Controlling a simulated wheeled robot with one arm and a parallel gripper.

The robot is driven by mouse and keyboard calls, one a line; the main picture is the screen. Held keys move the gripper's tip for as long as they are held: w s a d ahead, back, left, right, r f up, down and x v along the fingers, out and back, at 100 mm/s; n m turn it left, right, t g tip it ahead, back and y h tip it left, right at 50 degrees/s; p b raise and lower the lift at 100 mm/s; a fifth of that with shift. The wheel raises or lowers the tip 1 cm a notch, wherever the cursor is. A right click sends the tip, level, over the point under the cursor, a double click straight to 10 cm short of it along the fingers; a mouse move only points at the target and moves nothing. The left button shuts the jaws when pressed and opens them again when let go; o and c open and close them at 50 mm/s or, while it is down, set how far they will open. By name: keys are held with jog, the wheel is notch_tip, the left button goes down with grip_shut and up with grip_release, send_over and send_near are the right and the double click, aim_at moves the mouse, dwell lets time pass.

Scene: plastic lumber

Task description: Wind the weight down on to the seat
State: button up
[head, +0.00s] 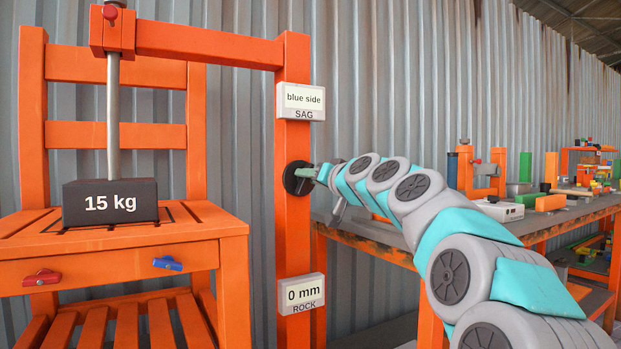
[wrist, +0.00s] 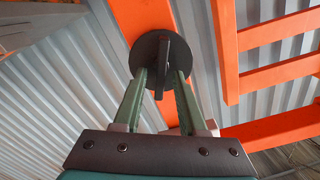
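The black weight (head: 110,203), marked 15 kg, hangs under a grey rod (head: 113,110) over the seat (head: 190,232) of an orange chair. Its base appears at seat level, inside a dark outline; I cannot tell whether it touches. The rod runs up to an orange arm on an orange post (head: 292,215). A round black knob (head: 298,178) is on the post; in the wrist view it shows a raised bar (wrist: 160,70). My gripper (head: 316,173) is at the knob. In the wrist view its green fingers (wrist: 161,75) stand apart either side of the bar, with gaps showing.
The post's upper display (head: 301,101) reads "blue side SAG", the lower (head: 301,294) "0 mm ROCK". A red lever (head: 42,277) and a blue lever (head: 167,263) are on the seat's front. A cluttered workbench (head: 560,222) stands at right, behind my arm.

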dwell(0.3)
jog(key=v, duration=0.7)
jog(key=shift+s+d+b, duration=0.25)
jog(key=shift+s+b, duration=0.05)
jog(key=shift+b, duration=0.1)
